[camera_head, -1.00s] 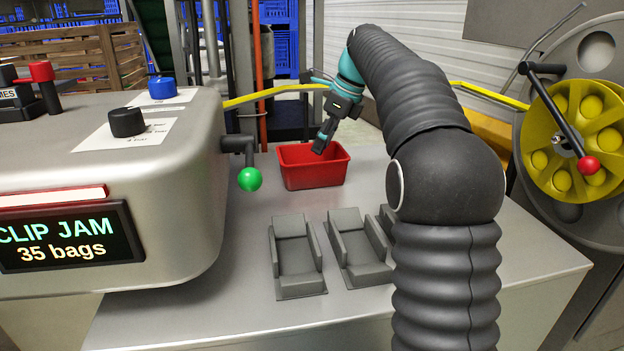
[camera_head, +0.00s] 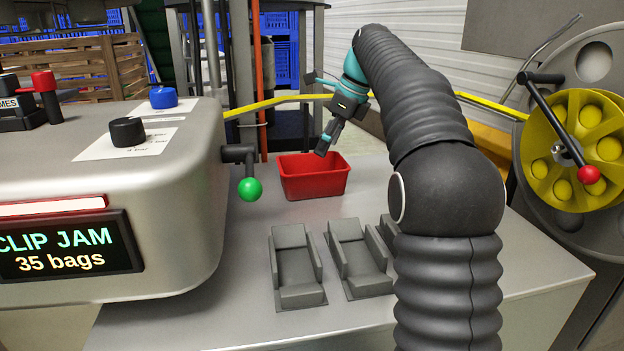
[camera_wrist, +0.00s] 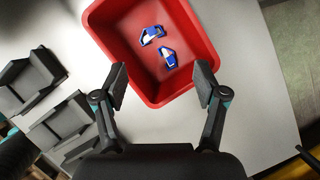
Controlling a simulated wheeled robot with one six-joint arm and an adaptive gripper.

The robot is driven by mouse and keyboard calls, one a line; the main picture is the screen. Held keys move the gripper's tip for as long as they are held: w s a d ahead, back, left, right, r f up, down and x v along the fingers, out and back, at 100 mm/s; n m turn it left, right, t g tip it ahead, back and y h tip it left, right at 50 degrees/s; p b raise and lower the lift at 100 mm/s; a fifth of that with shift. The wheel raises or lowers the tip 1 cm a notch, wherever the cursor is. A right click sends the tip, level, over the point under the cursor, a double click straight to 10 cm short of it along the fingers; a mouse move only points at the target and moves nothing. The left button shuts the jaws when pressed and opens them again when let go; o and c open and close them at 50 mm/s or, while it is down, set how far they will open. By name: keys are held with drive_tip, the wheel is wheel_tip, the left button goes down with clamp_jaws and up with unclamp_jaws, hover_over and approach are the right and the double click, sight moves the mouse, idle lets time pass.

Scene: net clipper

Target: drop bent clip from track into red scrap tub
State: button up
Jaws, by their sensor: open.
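The red scrap tub (camera_head: 314,183) stands at the back of the grey bench, and it fills the upper middle of the wrist view (camera_wrist: 113,36). Two small blue-and-white pieces lie apart on its floor, an upper one (camera_wrist: 152,35) and a lower one (camera_wrist: 169,57). They look like clips or clip parts; I cannot tell which is the bent one. My gripper (camera_head: 323,151) is above the tub, pointing down. In the wrist view its fingers (camera_wrist: 162,84) are spread wide with nothing between them. The track is not clearly identifiable.
Grey cradles (camera_head: 296,268) (camera_head: 357,259) stand on the bench in front of the tub. A machine with a green-knobbed lever (camera_head: 250,189) and a "CLIP JAM 35 bags" display (camera_head: 62,248) is at left. A yellow reel (camera_head: 575,145) is at right.

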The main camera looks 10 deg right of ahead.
drive_tip(key=v, duration=0.9)
drive_tip(key=shift+s+r, duration=0.15)
drive_tip(key=shift+r, duration=0.1)
drive_tip(key=shift+d, duration=0.15)
